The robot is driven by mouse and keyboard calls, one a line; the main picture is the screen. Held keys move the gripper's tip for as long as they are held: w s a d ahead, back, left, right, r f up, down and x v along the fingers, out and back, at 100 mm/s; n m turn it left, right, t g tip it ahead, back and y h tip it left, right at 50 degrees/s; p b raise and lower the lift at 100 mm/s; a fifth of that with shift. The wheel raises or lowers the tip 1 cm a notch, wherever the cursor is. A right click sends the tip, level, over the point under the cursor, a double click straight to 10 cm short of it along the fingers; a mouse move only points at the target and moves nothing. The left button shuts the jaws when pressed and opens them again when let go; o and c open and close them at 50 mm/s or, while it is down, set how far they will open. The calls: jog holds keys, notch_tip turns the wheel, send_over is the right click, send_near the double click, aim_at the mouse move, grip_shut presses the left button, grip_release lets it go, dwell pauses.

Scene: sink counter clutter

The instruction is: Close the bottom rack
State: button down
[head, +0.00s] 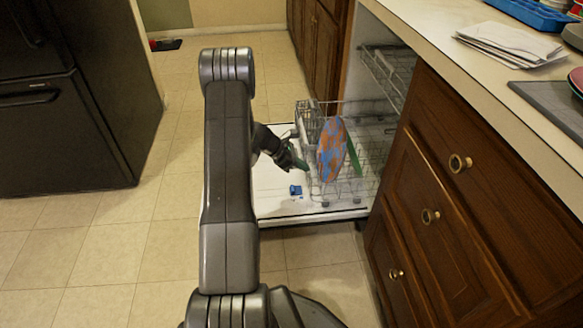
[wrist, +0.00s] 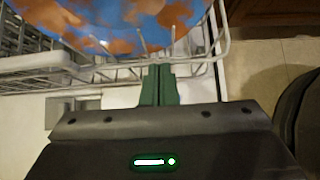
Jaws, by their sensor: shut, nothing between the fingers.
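The bottom rack (head: 345,190) is a wire rack standing out over the lowered dishwasher door (head: 275,207). It holds an upright blue and orange patterned plate (head: 331,150) and a green item (head: 353,158) beside it. My gripper (head: 303,165) is at the rack's left, outer side, with its green fingers shut and empty. In the wrist view, the fingertips (wrist: 160,72) are at the rack's wire rim (wrist: 195,64), just below the plate (wrist: 130,22). I cannot tell whether they touch the wire.
The upper rack (head: 388,72) is partly visible above. Wooden drawers (head: 440,190) and a counter (head: 480,75) stand at the right. Tiled floor (head: 110,240) is clear at the left, before a black fridge (head: 75,110).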

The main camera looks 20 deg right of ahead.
aim_at(345, 142)
jog(key=s+d, duration=0.2)
jog(key=d, duration=0.6)
jog(key=s+d, duration=0.3)
jog(key=d, duration=0.6)
jog(key=s+d, duration=0.2)
jog(key=d, duration=0.7)
jog(key=shift+s+d+p, duration=0.25)
jog(key=shift+s+p, duration=0.05)
jog(key=shift+a, duration=0.15)
jog(key=a, duration=0.1)
jog(key=w+a, duration=0.1)
jog(key=a, duration=0.2)
jog(key=shift+w+a+r, duration=0.1)
jog(key=shift+w+r, duration=0.1)
jog(key=shift+r, duration=0.2)
jog(key=p+v, duration=0.2)
jog(key=v, duration=0.7)
jog(key=shift+a+p, duration=0.1)
jog(key=shift+p, duration=0.3)
jog(key=shift+f, duration=0.1)
